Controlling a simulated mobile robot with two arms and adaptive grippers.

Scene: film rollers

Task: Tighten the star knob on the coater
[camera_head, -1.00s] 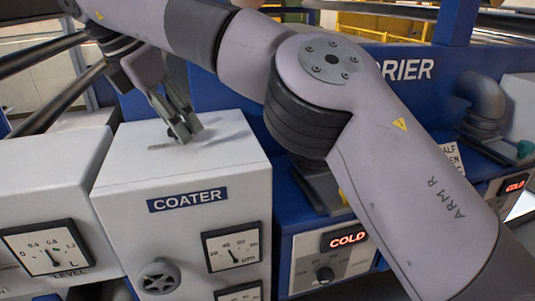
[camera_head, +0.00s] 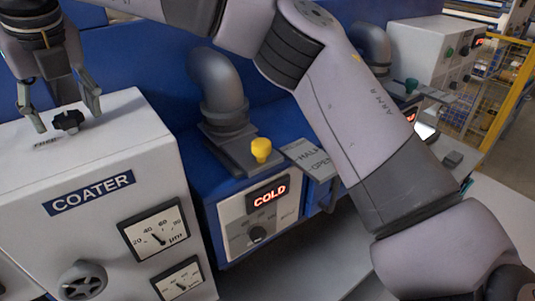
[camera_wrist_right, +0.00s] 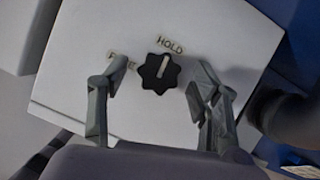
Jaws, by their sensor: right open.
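The coater (camera_head: 60,165) is a white box with a blue name plate at the left of the head view. Its black star knob (camera_head: 69,121) stands on the top face. In the right wrist view the star knob (camera_wrist_right: 160,72) has a light pointer line aimed near the word HOLD, with a partly covered label to its left. My right gripper (camera_head: 66,112) is open, its fingers on either side of the knob. In the right wrist view the right gripper (camera_wrist_right: 160,78) shows gaps between both fingers and the knob. My left gripper is not in view.
A grey handwheel (camera_head: 83,281) and dial gauges (camera_head: 155,232) are on the coater's front. To the right are a grey pipe elbow (camera_head: 217,85), a yellow knob (camera_head: 261,149) and a panel reading COLD (camera_head: 268,196). My right arm crosses over these.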

